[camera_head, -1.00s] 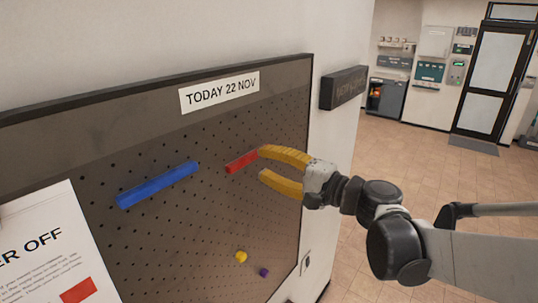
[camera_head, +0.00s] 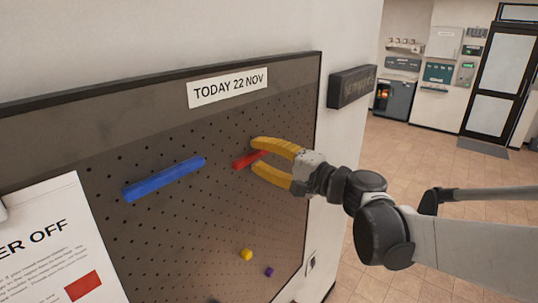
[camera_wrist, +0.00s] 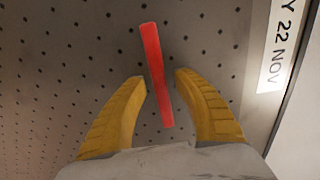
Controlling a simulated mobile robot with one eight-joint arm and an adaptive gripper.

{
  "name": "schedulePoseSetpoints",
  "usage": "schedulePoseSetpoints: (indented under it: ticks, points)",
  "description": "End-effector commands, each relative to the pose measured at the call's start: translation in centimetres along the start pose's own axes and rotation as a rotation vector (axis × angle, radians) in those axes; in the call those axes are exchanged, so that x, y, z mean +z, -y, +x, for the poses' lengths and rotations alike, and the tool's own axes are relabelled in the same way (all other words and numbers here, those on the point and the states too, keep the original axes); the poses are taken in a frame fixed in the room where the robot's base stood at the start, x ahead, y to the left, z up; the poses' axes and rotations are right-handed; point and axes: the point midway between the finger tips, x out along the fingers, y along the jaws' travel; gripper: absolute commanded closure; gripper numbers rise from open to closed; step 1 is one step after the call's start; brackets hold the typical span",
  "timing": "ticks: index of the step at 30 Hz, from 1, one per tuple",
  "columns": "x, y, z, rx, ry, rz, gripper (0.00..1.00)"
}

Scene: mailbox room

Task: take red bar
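The red bar (camera_head: 247,160) is on the perforated board, to the right of a blue bar (camera_head: 164,179). In the wrist view the red bar (camera_wrist: 154,65) runs lengthwise, with its lower end between my fingers. My gripper (camera_head: 252,154) has two yellow fingers, one above and one below the bar in the head view. In the wrist view my gripper (camera_wrist: 161,76) is open, with a gap on each side of the bar. The upper finger hides part of the bar in the head view.
The board (camera_head: 215,220) has a paper label (camera_head: 228,87) at its top and a notice sheet (camera_head: 55,245) at lower left. A yellow peg (camera_head: 246,254) and a purple peg (camera_head: 269,271) sit low on it. A dark wall sign (camera_head: 351,87) is to the right.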

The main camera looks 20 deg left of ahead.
Motion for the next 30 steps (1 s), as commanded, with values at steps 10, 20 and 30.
schedulePoseSetpoints:
  ticks: [10, 20, 30]
  points:
    - [0.0, 0.0, 0.0, 0.000, 0.000, 0.000, 1.00]
    - [0.0, 0.0, -0.2, 0.000, 0.000, 0.000, 1.00]
    - [-0.1, 0.0, -1.3, 0.000, -0.002, 0.000, 1.00]
